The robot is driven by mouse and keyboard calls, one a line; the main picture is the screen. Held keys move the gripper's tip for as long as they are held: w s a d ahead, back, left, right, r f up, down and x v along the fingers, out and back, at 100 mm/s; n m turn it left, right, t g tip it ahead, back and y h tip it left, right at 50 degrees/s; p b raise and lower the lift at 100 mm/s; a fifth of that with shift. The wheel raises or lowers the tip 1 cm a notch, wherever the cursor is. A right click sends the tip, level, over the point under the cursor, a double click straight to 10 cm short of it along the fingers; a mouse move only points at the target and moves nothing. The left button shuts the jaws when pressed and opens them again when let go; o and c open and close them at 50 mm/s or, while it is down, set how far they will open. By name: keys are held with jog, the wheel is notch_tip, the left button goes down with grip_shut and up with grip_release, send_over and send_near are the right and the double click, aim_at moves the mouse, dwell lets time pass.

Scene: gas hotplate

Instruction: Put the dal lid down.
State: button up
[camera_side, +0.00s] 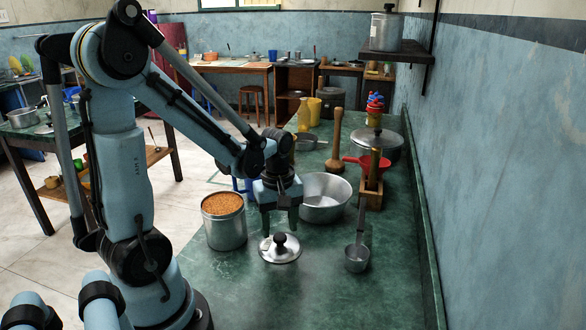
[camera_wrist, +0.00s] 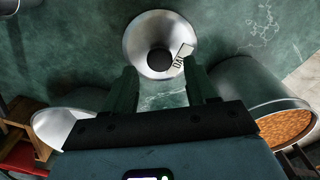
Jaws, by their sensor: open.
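The dal lid (camera_side: 280,254) is a shiny steel disc with a black knob, lying knob up on the green counter. In the wrist view the lid (camera_wrist: 138,42) is ahead of the fingertips, and a small tag reading "DA…" shows by its knob. My gripper (camera_side: 279,224) is open and empty, just behind the lid in the side view. Its two fingers also show in the wrist view (camera_wrist: 160,80), spread apart with nothing between them. An open steel tin (camera_side: 225,234) full of orange dal stands left of the lid; it also shows in the wrist view (camera_wrist: 250,82).
A wide steel bowl (camera_side: 325,209) stands close behind my gripper. The front of the counter (camera_side: 320,300) is clear.

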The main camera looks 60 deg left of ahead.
aim_at(279, 235)
notch_tip(279, 235, up, 10)
jog(key=w+d+m+t, duration=0.1)
jog(key=d+m+t, duration=0.6)
jog(key=d+m, duration=0.4)
jog(key=m, duration=0.5)
jog(key=shift+w, duration=0.15)
jog(key=shift+o, duration=0.3)
